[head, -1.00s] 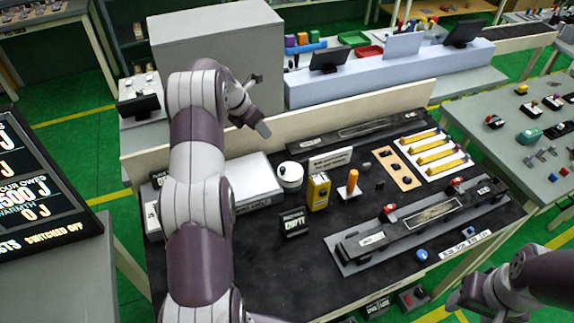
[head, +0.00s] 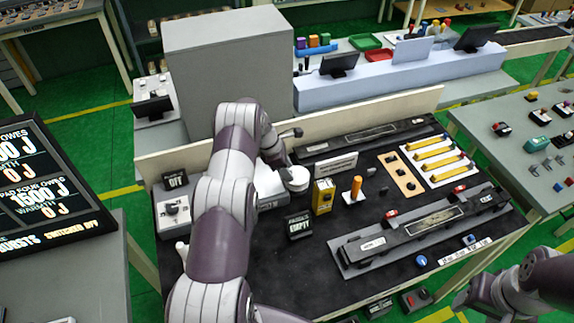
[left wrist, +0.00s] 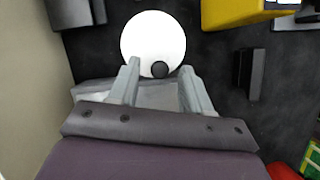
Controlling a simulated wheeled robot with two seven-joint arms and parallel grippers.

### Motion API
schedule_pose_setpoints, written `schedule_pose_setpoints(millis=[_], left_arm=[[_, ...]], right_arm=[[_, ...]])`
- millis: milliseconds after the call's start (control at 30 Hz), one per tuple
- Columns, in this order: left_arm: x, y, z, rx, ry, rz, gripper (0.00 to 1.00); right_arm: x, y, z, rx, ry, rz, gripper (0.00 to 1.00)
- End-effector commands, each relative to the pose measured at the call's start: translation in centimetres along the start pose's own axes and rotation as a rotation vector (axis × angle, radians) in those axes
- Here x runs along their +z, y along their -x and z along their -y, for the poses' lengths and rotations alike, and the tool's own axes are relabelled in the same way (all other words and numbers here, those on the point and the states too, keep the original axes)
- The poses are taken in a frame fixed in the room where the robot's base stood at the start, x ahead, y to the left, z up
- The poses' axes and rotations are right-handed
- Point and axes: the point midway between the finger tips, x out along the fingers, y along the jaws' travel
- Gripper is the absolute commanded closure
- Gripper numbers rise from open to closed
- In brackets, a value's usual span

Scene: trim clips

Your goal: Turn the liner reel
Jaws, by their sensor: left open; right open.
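The liner reel appears to be the white round drum (head: 296,180) at the back of the dark bench top. In the left wrist view its white disc (left wrist: 150,35) shows from above, with a small black knob (left wrist: 160,69) near its rim. My left gripper (head: 283,163) is at the reel's back left side. In the left wrist view my left gripper (left wrist: 160,68) is open, its two fingers on either side of the knob. I cannot tell whether they touch the disc. My right gripper (head: 466,301) is open and empty, off the bench's front right edge.
A yellow box (head: 323,197) and an orange-topped post (head: 356,188) stand right of the reel. A small black sign (head: 299,226) stands in front. A low back wall (head: 350,122) runs behind. A long black fixture (head: 425,222) lies at the right.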

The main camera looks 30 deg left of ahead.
Motion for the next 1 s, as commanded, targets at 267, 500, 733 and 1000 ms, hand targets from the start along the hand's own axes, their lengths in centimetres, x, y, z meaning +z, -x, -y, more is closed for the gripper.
schedule_pose_setpoints(millis=[267, 500, 733, 1000], left_arm=[[0.00, -0.51, -0.01, 0.001, 0.000, 0.000, 0.52], [0.00, -0.48, -0.01, 0.001, 0.000, 0.000, 1.00], [0.02, -0.46, 0.03, 0.005, 0.011, 0.001, 1.00], [0.13, -0.57, 0.45, 0.048, 0.113, -0.001, 1.00]], right_arm=[[-0.01, 0.13, 0.00, 0.000, 0.000, 0.000, 0.42], [-0.01, 0.13, 0.00, 0.000, 0.000, 0.000, 0.42], [0.00, 0.08, 0.00, 0.000, 0.000, 0.000, 0.42], [0.04, -0.31, 0.00, 0.000, 0.000, 0.000, 0.42]])
